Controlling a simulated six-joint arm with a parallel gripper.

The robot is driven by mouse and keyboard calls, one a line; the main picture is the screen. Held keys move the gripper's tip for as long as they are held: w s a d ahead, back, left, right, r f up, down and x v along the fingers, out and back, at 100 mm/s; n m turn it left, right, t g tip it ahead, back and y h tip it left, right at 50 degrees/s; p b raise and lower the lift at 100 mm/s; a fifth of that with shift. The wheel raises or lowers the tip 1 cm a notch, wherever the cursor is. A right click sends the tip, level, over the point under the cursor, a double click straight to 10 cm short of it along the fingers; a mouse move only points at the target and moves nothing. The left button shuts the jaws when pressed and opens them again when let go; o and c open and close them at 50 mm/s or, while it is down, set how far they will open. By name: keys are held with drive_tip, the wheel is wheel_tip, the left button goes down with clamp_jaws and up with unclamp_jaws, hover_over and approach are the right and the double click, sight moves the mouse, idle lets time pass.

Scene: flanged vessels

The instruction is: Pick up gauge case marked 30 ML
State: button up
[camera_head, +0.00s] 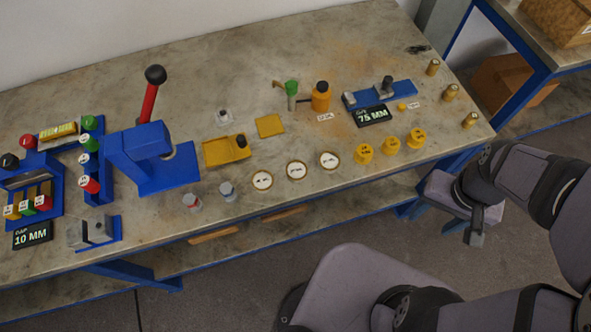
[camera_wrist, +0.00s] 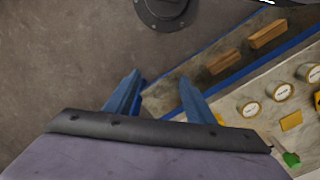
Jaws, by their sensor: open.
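Three round gauge cases with white faces and brass rims stand in a row near the front edge of the bench in the head view: a left one (camera_head: 262,180), a middle one (camera_head: 296,170) and a right one (camera_head: 329,160). Their face markings are too small to read, so I cannot tell which is 30 ML. Round cases also show at the right of the wrist view (camera_wrist: 250,109). My gripper (camera_wrist: 160,82) is open and empty, its blue fingers apart. It is off the front of the bench, away from the cases.
Behind are a yellow square plate (camera_head: 270,125) and an orange bottle (camera_head: 321,97). A blue press with a red lever (camera_head: 149,103) rises tall at left. Floor is open in front.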

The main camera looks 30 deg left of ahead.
drive_tip(key=shift+o, duration=1.3)
drive_tip(key=shift+a, duration=0.1)
drive_tip(key=n+t+h+b, duration=0.3)
drive_tip(key=n+t, duration=1)
drive_tip(key=n, duration=2.1)
approach(294, 172)
drive_tip(key=shift+w+d+f, duration=0.25)
drive_tip(key=shift+w+f, duration=0.1)
drive_tip(key=shift+w, duration=0.2)
drive_tip(key=shift+p+x, duration=1.6)
drive_tip(key=shift+x, duration=2.15)
drive_tip(key=shift+a, duration=0.1)
